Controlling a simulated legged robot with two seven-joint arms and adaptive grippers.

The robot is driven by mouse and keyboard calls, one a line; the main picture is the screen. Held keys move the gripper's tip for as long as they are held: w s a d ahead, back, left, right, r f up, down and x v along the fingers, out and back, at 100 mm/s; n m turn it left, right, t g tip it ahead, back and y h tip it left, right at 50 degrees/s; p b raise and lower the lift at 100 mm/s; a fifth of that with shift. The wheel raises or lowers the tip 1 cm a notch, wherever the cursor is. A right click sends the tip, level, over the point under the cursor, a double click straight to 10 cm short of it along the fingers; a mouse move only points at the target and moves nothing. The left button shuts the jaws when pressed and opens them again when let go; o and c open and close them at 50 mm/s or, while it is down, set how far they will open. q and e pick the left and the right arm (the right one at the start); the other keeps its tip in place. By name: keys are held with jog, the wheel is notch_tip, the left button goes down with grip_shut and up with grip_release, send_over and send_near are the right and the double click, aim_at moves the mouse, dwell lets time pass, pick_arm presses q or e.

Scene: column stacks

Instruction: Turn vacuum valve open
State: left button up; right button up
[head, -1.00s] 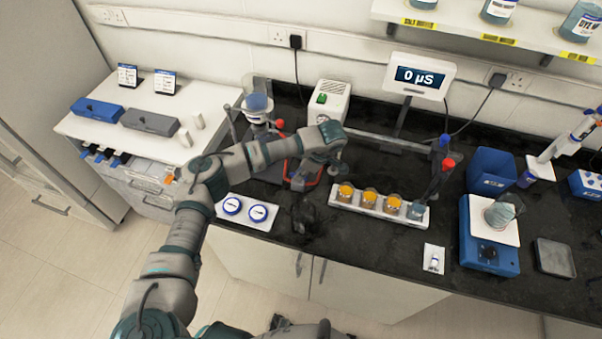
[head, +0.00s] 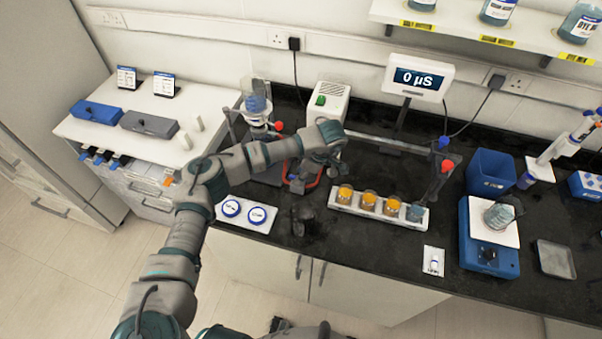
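My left arm reaches in from the lower left across the bench. My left gripper (head: 300,182) is low under the end of the forearm, beside the red-edged equipment; its fingers are too dark and small to read. A red knob (head: 279,126) shows just behind the forearm, next to a clear column vessel (head: 257,104) with blue liquid. Another red knob (head: 447,166) and a blue knob (head: 444,142) sit on the frame at the right. I cannot tell which is the vacuum valve. The forearm hides part of the left equipment.
A white box with a green switch (head: 333,104) stands behind the forearm. A blue balance (head: 489,254) holds a beaker. A tray with two blue-rimmed dishes (head: 245,221) lies in front.

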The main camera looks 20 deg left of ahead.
pick_arm(q)
jog(key=v, duration=1.1)
jog(key=shift+d+r, duration=0.15)
jog(key=shift+r, duration=0.1)
